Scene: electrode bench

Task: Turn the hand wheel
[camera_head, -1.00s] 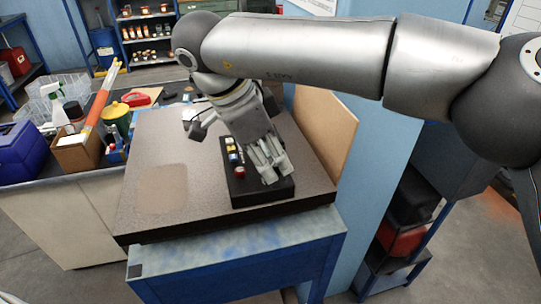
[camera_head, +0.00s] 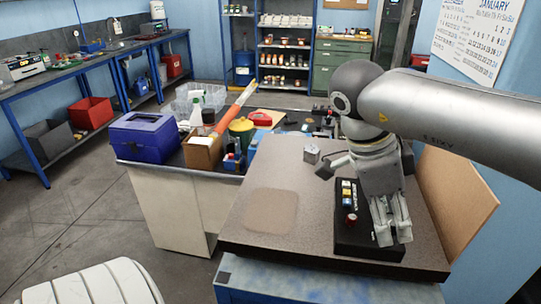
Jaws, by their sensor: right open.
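A black control box (camera_head: 355,243) lies on the grey stone plate (camera_head: 262,240). It carries a row of coloured buttons (camera_head: 347,193) and a round red knob (camera_head: 351,220). My right gripper (camera_head: 394,240) points down over the right part of the box, its fingers open, with the red knob just to their left. It hides part of the box, and I cannot tell whether the fingers touch it. I cannot make out a clear hand wheel; it may be hidden behind the gripper. My left gripper is out of view.
A small metal block (camera_head: 312,153) sits on the plate's far side. A brown board (camera_head: 455,195) stands at the plate's right edge. Left of the plate, a bench holds a blue box (camera_head: 145,135), a cardboard box (camera_head: 203,152) and a green-yellow can (camera_head: 241,131).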

